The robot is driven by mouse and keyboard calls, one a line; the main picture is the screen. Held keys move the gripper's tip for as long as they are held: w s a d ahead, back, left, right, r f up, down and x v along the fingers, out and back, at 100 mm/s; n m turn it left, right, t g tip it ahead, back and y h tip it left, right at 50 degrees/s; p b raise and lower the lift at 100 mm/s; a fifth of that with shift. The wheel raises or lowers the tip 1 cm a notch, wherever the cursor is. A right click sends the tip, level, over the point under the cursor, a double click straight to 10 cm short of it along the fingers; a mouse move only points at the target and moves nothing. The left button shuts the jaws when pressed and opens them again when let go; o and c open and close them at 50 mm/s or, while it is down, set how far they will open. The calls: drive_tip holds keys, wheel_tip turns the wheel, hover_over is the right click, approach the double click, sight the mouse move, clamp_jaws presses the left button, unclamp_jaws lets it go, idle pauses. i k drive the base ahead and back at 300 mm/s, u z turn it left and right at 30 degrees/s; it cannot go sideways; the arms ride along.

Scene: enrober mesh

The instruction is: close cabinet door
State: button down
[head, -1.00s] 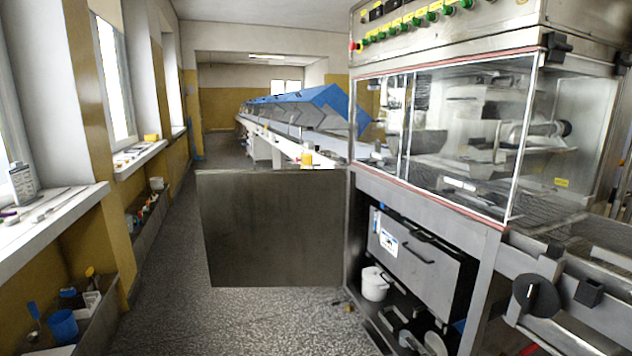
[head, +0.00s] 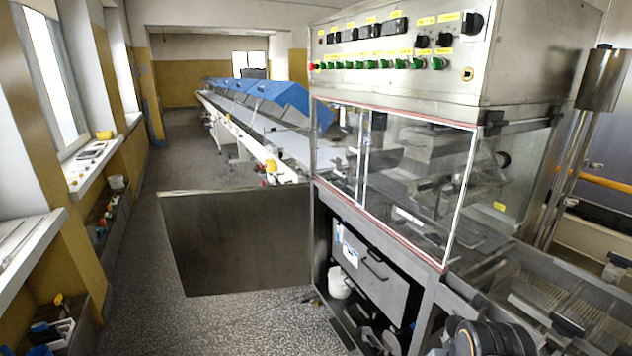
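The cabinet door (head: 238,240) is a dark grey flat metal panel. It stands wide open, swung out to the left from the lower front of the steel machine (head: 400,45). Its right edge meets the machine's front left post. The cabinet opening (head: 362,282) below the glass shows a grey inner panel with a handle, a white pot (head: 339,283) and some dark items low down.
Speckled floor (head: 215,325) lies clear in front of the door, and an aisle runs back on the left. Window sills (head: 90,160) and low ledges with small items line the left wall. A long conveyor with blue covers (head: 270,97) stretches behind the door.

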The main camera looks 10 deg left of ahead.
sight(243, 239)
drive_tip(key=u, duration=0.95)
drive_tip(key=i, duration=1.1)
drive_tip(key=u, duration=1.25)
drive_tip(key=i, duration=1.95)
drive_tip(key=z, duration=0.4)
drive_tip(key=i, duration=1.2)
drive_tip(key=z, duration=0.4)
